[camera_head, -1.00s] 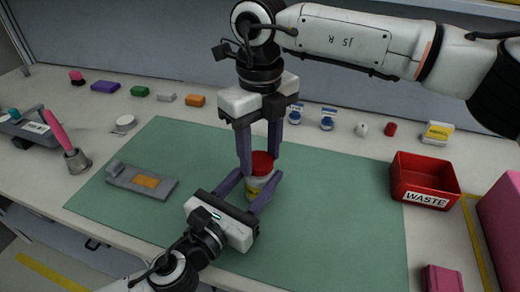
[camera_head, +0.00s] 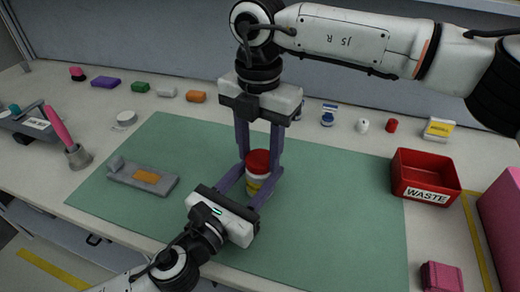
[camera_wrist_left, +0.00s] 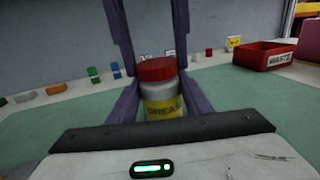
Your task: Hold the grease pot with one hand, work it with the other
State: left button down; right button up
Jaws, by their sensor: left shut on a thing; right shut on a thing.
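The grease pot (camera_head: 256,186) has a white body with a yellow label and a red lid (camera_head: 258,161). It stands upright on the green mat (camera_head: 335,215). My left gripper (camera_head: 261,173) is shut on the pot's body from the front. My right gripper (camera_head: 260,157) points down from above and is shut on the red lid. In the left wrist view the pot's label (camera_wrist_left: 166,107) reads GREASE, and the lid (camera_wrist_left: 157,69) sits on top between the right fingers. Whether the lid is loose cannot be told.
A grey holder with an orange piece (camera_head: 147,177) lies on the mat's left. A red WASTE bin (camera_head: 424,190) stands at the right. Small blocks and containers line the back. The mat's right half is clear.

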jog(key=m, duration=0.6)
jog(key=shift+w+m, duration=0.1)
jog(key=shift+m, duration=0.3)
jog(key=m, duration=0.7)
jog(key=shift+w+a+m, duration=0.1)
jog(key=shift+m, duration=0.2)
jog(key=shift+a, duration=0.1)
jog(key=o, duration=1.1)
jog(key=shift+r, duration=2.2)
